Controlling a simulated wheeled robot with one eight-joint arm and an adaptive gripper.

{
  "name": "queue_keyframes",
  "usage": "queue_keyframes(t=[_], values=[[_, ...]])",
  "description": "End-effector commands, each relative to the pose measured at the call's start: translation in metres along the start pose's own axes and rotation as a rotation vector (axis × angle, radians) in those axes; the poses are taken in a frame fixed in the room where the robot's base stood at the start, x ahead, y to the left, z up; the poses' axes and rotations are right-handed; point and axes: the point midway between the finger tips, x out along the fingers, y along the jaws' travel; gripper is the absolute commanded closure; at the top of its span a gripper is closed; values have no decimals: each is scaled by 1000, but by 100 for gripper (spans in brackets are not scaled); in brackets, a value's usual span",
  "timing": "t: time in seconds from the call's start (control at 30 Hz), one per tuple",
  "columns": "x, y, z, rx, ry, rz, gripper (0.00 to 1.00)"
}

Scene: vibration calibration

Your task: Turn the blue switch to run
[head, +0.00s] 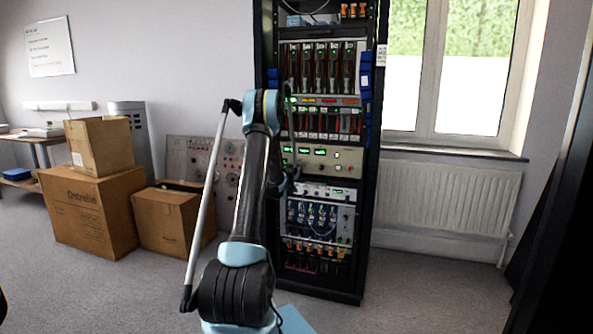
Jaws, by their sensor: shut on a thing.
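My arm reaches forward to the tall black equipment rack (367,200). My gripper (296,172) shows only in a small dark part beside the arm, against the left side of the rack's middle panels. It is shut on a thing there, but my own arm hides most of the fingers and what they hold. I cannot make out the blue switch or which way it points. A beige panel (345,160) with green displays and small knobs is at about the gripper's height.
Cardboard boxes (92,205) stand on the floor at the left, near a grey panel with dials (190,160). A radiator (440,197) is under the window at the right. A dark upright edge (555,230) is close at the far right. Carpet in front of the radiator is clear.

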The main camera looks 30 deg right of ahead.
Motion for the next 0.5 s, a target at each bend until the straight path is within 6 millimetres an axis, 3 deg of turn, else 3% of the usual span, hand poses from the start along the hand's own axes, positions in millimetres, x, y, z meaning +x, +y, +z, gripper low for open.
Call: queue_keyframes(t=[0.27,0.5], values=[[0,-1,0,-50,0,-1,100],[0,-1,0,-199,0,-2,100]])
